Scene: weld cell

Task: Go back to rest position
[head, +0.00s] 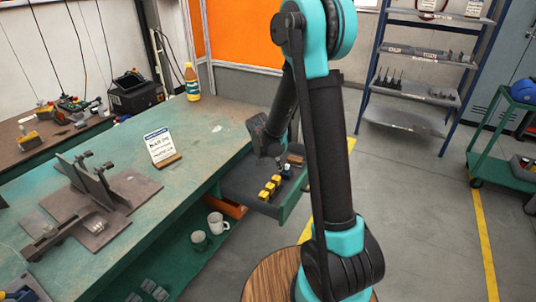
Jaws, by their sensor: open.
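My gripper (274,150) is above an open drawer (237,188) at the right end of the green workbench (215,125). It points down and is partly hidden behind my arm, which rises in the middle of the head view. Several yellow blocks (270,187) lie in the drawer below my gripper. A small dark and blue item (287,171) is also in the drawer, close to the fingers. I see nothing held in my gripper.
A fixture (95,190), a sign (161,146) and a bottle (191,82) stand on the bench. Mugs (217,222) sit on the lower shelf. A shelf rack (405,120) and a green cart (500,165) stand right. The floor between is clear.

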